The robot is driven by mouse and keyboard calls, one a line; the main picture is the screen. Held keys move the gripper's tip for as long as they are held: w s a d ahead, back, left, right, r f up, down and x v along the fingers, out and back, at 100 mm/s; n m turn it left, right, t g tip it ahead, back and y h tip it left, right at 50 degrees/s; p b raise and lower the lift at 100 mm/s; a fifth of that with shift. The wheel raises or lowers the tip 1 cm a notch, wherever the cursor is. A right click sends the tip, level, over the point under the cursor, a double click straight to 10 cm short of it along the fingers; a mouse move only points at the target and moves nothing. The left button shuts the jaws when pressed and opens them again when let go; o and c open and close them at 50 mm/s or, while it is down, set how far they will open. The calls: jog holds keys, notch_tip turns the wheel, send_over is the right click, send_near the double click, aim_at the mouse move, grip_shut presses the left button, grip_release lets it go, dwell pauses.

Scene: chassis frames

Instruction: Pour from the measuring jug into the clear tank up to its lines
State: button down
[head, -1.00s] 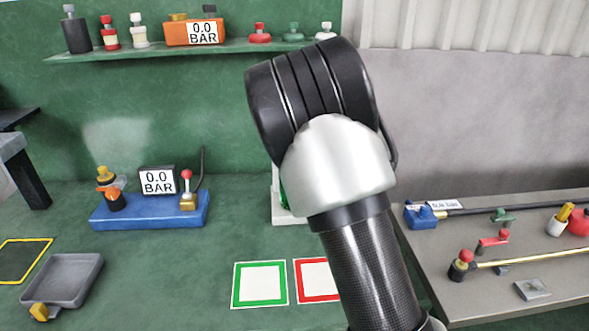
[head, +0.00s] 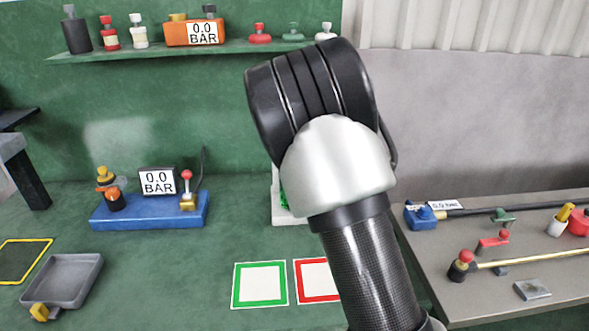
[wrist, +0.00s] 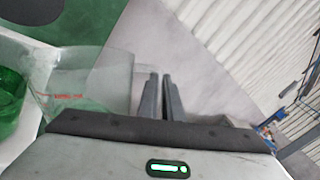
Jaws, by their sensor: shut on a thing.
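My gripper (wrist: 161,97) shows in the wrist view with its two dark fingers close together, shut on what appears to be the measuring jug's handle; the grip itself is hard to make out. The clear jug (wrist: 92,82), with a red mark on its wall, is just left of the fingers and looks tilted. I see no liquid in its visible part. At the left edge is a clear vessel with green liquid (wrist: 11,88), seemingly the tank, by a white surface. In the head view, my arm hides the gripper and jug; only a white stand (head: 288,218) with a sliver of green shows.
A blue pump unit (head: 150,212) with a gauge stands left on the green bench. A grey tray (head: 66,280) lies front left. Green (head: 259,285) and red (head: 311,281) framed squares lie in front. A grey side bench (head: 500,280) with fittings is right.

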dwell(0.3)
jog(key=s+d+f+m+b, duration=0.2)
jog(key=d+f+m+b, duration=0.2)
jog(key=b, duration=0.7)
jog(key=shift+d+f+m, duration=0.25)
jog(key=shift+f+m, duration=0.75)
jog(key=shift+f, duration=1)
